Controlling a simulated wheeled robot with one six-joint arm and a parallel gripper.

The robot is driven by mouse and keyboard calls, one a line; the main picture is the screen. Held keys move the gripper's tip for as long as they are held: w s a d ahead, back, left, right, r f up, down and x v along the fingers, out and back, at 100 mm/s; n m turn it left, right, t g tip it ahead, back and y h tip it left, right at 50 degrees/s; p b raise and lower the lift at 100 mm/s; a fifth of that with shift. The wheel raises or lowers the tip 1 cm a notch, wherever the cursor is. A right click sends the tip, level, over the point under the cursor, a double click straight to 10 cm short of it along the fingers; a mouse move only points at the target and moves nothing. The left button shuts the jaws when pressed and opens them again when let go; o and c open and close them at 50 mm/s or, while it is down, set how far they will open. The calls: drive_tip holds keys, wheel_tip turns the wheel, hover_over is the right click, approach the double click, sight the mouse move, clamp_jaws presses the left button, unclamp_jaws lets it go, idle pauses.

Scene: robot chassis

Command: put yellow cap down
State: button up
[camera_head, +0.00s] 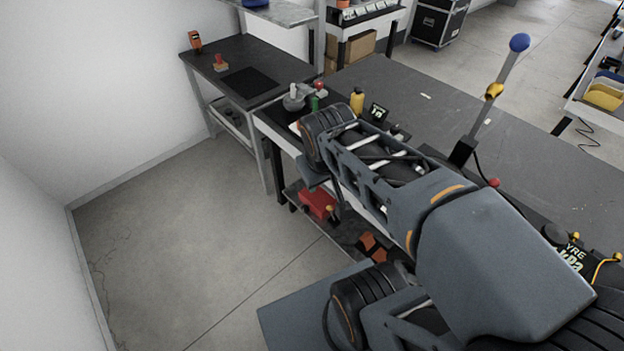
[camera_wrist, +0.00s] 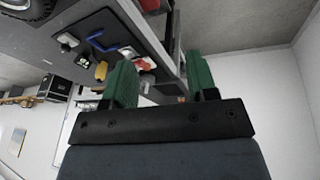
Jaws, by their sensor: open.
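My gripper (camera_wrist: 160,76) shows in the wrist view with two green fingers set wide apart. Nothing is held between them. Past the gap are a dark table edge and blurred shelf parts. A small yellow thing (camera_wrist: 101,70) shows just left of the left finger, apart from it, on the dark table. In the head view an upright yellow cylinder (camera_head: 357,101) stands on the table behind my arm. I cannot tell whether either is the yellow cap. My gripper cannot be made out in the head view, where my arm links cover much of the table.
The long dark worktable (camera_head: 450,115) has bare room on its far side. A pole with a blue ball (camera_head: 519,42) rises from it. A red box (camera_head: 317,204) sits on the lower shelf. A second dark bench (camera_head: 240,60) stands at the back left. Open floor lies left.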

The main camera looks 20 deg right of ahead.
drive_tip(key=shift+s+a+r+m+t+y, duration=0.15)
drive_tip(key=shift+s+a+r+t+y, duration=0.1)
drive_tip(key=shift+a, duration=0.25)
drive_tip(key=shift+s+a+r+m+t+y, duration=0.1)
drive_tip(key=shift+s+a+t+y, duration=0.1)
drive_tip(key=shift+a, duration=0.3)
drive_tip(key=shift+s+a+r+m+t+y, duration=0.15)
drive_tip(key=shift+a+r+y, duration=0.1)
drive_tip(key=shift+a, duration=0.25)
idle(0.3)
